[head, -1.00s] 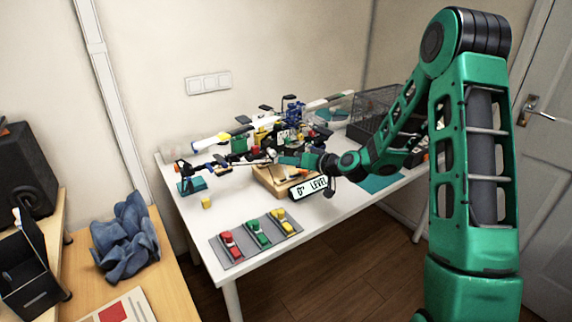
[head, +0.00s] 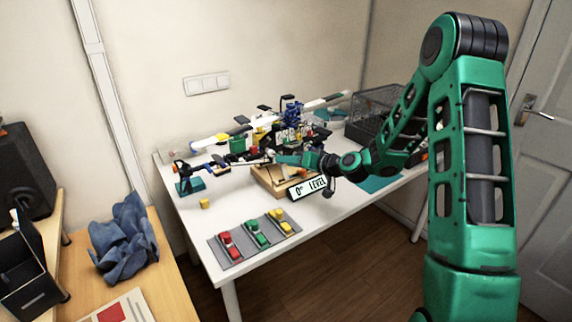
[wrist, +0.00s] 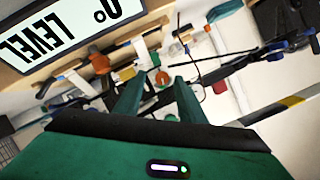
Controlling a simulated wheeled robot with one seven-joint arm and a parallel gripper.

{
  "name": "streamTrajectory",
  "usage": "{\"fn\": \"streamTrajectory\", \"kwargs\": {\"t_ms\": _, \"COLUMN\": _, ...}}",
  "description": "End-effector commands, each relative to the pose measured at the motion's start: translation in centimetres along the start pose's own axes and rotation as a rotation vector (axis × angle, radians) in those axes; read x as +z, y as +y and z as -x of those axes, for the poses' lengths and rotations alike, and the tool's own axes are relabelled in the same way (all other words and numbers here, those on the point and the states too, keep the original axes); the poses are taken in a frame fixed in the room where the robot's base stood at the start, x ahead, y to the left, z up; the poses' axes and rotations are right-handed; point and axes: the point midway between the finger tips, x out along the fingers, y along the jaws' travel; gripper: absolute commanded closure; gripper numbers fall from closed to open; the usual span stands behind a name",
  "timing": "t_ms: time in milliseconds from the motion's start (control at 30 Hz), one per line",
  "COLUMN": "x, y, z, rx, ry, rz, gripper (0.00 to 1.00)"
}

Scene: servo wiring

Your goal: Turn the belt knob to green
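My gripper (wrist: 157,84) reaches in among the parts of the machine; in the head view its tip (head: 277,158) is small and partly lost against them. In the wrist view its two green fingers stand apart. A small red-orange piece (wrist: 162,78) shows between the fingertips, beside a white part; I cannot tell whether it is the belt knob or touches a finger. An orange knob-like part (wrist: 98,60) sits left of the fingers. No knob setting or green mark can be read with certainty. A sign (head: 309,188) reading "0° LEVEL" stands in front of the machine.
The white table (head: 214,222) carries a crowded machine with rods and coloured blocks. A grey panel (head: 243,257) at the front holds red, green and yellow pieces. A yellow cube (head: 205,203) lies nearby. A black wire basket (head: 372,115) stands behind my arm. The table's front left is mostly clear.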

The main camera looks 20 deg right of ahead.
Motion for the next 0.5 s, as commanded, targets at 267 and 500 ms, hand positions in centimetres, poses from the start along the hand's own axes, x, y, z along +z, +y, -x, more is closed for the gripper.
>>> {"fn": "streamTrajectory", "kwargs": {"t_ms": 267, "x": 0.0, "y": -0.1, "z": 0.9, "rx": -0.001, "ry": -0.001, "rz": 0.000, "gripper": 0.64}}
{"fn": "streamTrajectory", "kwargs": {"t_ms": 500, "x": 0.0, "y": 0.0, "z": 5.0, "rx": 0.002, "ry": 0.000, "rz": -0.002, "gripper": 0.64}}
